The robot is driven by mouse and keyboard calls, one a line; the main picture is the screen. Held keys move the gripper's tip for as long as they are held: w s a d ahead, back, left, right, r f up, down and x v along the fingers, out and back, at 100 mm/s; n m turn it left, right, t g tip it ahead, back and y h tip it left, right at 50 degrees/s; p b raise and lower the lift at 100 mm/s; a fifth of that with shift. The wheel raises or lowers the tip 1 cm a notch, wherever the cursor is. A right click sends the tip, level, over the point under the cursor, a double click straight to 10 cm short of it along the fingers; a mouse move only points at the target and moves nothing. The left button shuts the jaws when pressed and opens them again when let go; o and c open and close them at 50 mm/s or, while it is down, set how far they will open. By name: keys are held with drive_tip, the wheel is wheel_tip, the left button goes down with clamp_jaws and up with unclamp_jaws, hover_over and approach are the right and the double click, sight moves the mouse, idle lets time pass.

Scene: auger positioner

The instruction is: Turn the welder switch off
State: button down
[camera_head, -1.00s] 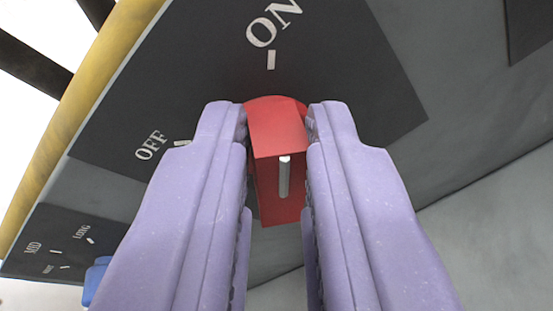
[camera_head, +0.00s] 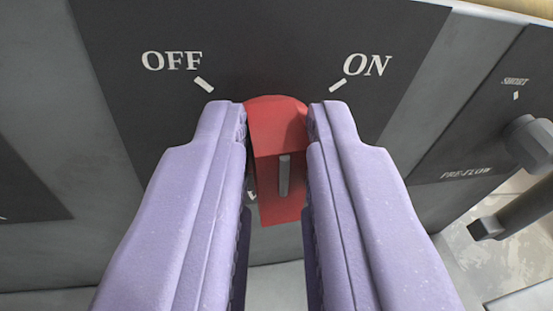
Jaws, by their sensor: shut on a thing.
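The red welder switch (camera_head: 279,140) is a block-like knob on a dark label plate (camera_head: 265,40). A pale pointer line runs down its near face. The OFF label (camera_head: 171,61) and its tick are at upper left, and the ON label (camera_head: 367,65) and its tick are at upper right. The switch stands upright in the picture, about midway between the two ticks. My gripper (camera_head: 277,118) has its two lavender fingers on either side of the switch, shut on it. The fingers hide the switch's sides and part of the plate below.
A grey knob (camera_head: 528,141) beside PRE-FLOW and SHORT labels sticks out at the right. A dark grey handle-like part (camera_head: 515,208) is below it. Bare grey panel (camera_head: 50,110) lies to the left, with another dark label plate at the left edge.

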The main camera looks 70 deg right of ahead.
drive_tip(key=shift+w+a+f+n+h, duration=0.1)
drive_tip(key=shift+n+h, duration=0.05)
drive_tip(key=shift+n, duration=0.4)
drive_tip(key=shift+w+a+f+n+h, duration=0.1)
drive_tip(key=shift+n+h, duration=0.05)
drive_tip(key=shift+n, duration=0.4)
drive_tip(key=c, duration=1.1)
unclamp_jaws()
drive_tip(key=shift+o, duration=0.2)
drive_tip(key=f+p+v, duration=0.1)
drive_tip(key=p+v, duration=0.1)
drive_tip(key=v, duration=0.5)
drive_tip(key=shift+a+r+p, duration=0.35)
drive_tip(key=shift+a+r, duration=0.1)
drive_tip(key=shift+r, duration=0.1)
drive_tip(key=shift+s, duration=0.1)
